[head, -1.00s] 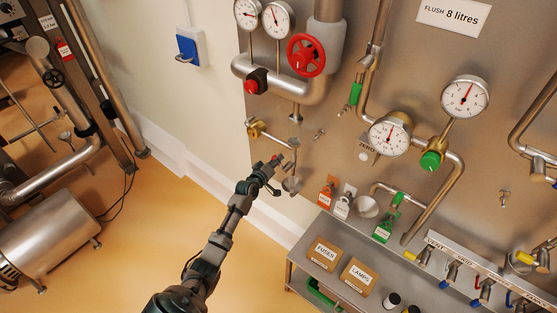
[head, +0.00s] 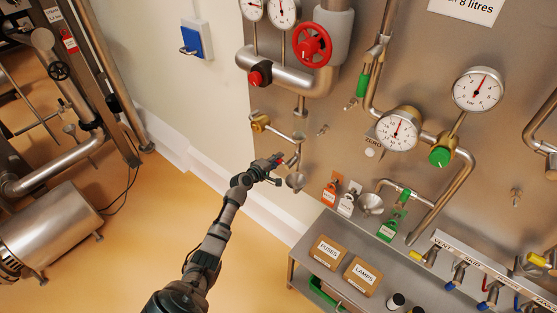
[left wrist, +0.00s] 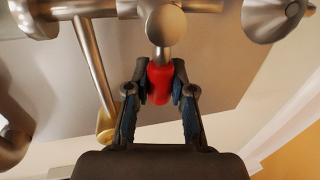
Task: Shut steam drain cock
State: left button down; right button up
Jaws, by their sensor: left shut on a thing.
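The drain cock's red handle (left wrist: 160,83) sits between the fingers of my left gripper (left wrist: 160,88) in the left wrist view, with a finger on each side. A round metal cock body (left wrist: 166,25) and its stem stand just above the handle. In the head view my left gripper (head: 275,166) is at the small pipework low on the left of the panel, beside a small metal drain funnel (head: 295,181). Only a bit of red shows at its fingertips there. My left gripper is shut on the red handle. My right gripper is in neither view.
A red handwheel (head: 311,44) and a red knob (head: 259,74) are on the pipe above. A brass fitting (head: 260,122) is up and left of the gripper. A grey shelf (head: 384,250) with boxes stands below right.

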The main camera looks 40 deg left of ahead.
pick_arm(q)
jog(key=shift+a, duration=0.2)
dwell(0.3)
jog(key=c, duration=1)
grip_release()
jog(key=shift+a+f, duration=0.15)
jog(key=shift+f, duration=0.05)
jog(key=shift+s, duration=0.5)
jog(key=v, duration=1.1)
jog(key=shift+a, duration=0.25)
jog(key=shift+w+d, duration=0.1)
